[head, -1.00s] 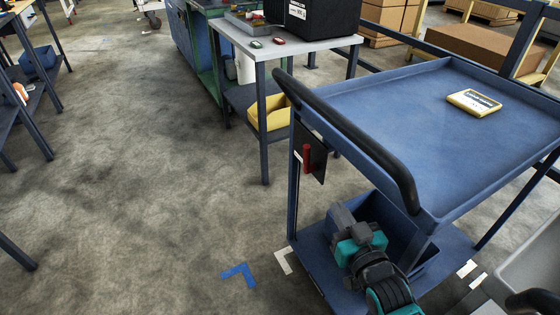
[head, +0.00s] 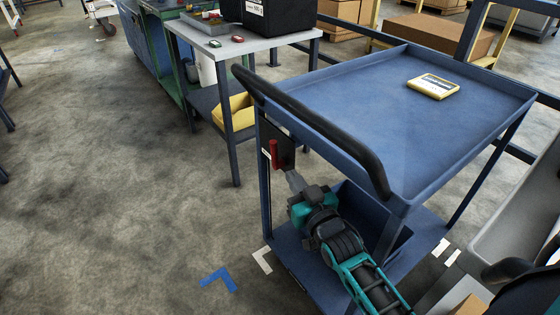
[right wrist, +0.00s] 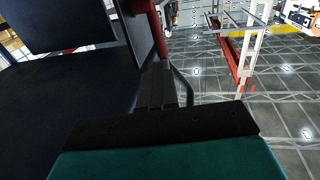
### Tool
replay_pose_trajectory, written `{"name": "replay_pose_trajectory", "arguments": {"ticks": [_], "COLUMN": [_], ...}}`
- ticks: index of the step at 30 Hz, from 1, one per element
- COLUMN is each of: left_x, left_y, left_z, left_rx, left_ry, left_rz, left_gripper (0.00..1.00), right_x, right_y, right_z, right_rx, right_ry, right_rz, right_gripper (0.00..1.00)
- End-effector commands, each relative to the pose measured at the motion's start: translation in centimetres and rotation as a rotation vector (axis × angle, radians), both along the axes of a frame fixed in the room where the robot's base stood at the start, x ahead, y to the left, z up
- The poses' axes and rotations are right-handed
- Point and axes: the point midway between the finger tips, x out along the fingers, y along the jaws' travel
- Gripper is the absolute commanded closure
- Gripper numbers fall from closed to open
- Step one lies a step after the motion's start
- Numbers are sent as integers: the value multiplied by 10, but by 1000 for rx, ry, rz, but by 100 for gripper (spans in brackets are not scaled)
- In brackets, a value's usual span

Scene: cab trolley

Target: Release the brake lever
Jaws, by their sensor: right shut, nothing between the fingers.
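The red brake lever (head: 274,154) stands roughly upright on a dark plate (head: 288,150) at the handle end of the blue trolley (head: 340,90). My right gripper (head: 293,181) is shut and empty, with its tips just below and to the right of the lever. In the right wrist view, the shut fingers (right wrist: 159,82) point at the lower end of the red lever (right wrist: 158,35). I cannot tell whether they touch it. My left gripper is not in view.
The trolley's black push handle (head: 320,135) arches above my right arm. A blue bin (head: 365,215) sits on the lower shelf beside the arm. A yellow-and-white device (head: 433,87) lies on the top tray.

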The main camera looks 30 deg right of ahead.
Motion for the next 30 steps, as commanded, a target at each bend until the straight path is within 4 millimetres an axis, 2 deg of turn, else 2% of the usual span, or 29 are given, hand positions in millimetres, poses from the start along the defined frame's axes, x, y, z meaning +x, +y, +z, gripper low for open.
{"name": "replay_pose_trajectory", "arguments": {"ticks": [1, 6, 12, 18, 30], "left_x": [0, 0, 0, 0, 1], "left_y": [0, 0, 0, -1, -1], "left_z": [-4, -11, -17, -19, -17], "left_rx": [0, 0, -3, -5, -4], "left_ry": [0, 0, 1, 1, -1], "left_rz": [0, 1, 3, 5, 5], "left_gripper": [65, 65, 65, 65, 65], "right_x": [11, 44, 70, 81, 82], "right_y": [-1, -3, -4, -5, -5], "right_z": [-1, 0, 0, 0, 1], "right_rx": [-1, -1, -1, -1, -1], "right_ry": [-3, -2, 0, 2, 4], "right_rz": [0, 0, 0, 0, 0], "right_gripper": [100, 100, 100, 100, 100]}}
